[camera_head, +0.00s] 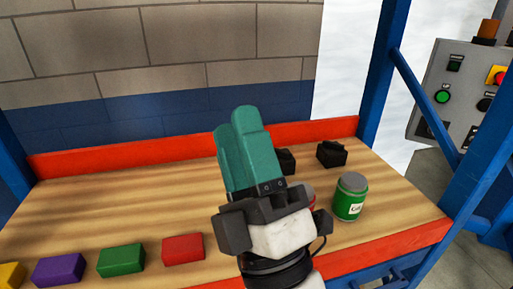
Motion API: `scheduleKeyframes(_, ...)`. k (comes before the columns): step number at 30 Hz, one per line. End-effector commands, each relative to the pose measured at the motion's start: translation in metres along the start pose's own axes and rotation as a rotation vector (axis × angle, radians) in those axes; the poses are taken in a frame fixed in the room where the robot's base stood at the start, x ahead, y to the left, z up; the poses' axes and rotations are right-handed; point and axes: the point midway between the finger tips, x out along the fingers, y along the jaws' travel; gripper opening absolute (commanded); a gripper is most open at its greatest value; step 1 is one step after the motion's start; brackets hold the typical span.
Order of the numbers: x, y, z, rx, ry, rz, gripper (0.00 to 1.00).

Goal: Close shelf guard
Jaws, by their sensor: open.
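The shelf (120,203) has a wooden top in a blue frame. An orange-red board (130,155) runs upright along its back edge, and another orange-red strip (385,253) runs along the front edge at right. I cannot tell which part is the shelf guard, or whether it is open or shut. My gripper (238,118) reaches over the middle of the shelf with its teal fingers pointing up and away. It is open, with nothing seen between the fingers. It hides part of the back board and of the shelf top.
A green can (350,197) stands right of my gripper, with a red item partly hidden beside it. Two black blocks (331,153) lie behind. Several coloured blocks (121,259) line the front left. Blue posts (381,70) and a grey control panel (452,95) stand at right.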

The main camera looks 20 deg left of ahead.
Motion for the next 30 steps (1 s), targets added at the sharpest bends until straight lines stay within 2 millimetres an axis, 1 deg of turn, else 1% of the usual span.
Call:
scheduleKeyframes(3,-0.002,-0.005,-0.001,-0.091,0.004,-0.015,0.43)
scheduleKeyframes(9,-0.003,-0.009,-0.002,-0.173,0.008,-0.028,0.43)
scheduleKeyframes(25,-0.003,-0.01,-0.001,-0.183,0.008,-0.033,0.43)
scheduleKeyframes(28,-0.01,-0.019,0.01,-0.168,-0.006,-0.08,0.43)
scheduleKeyframes(29,-0.014,-0.024,0.017,-0.158,-0.016,-0.109,0.43)
scheduleKeyframes(30,-0.021,-0.032,0.029,-0.139,-0.035,-0.158,0.43)
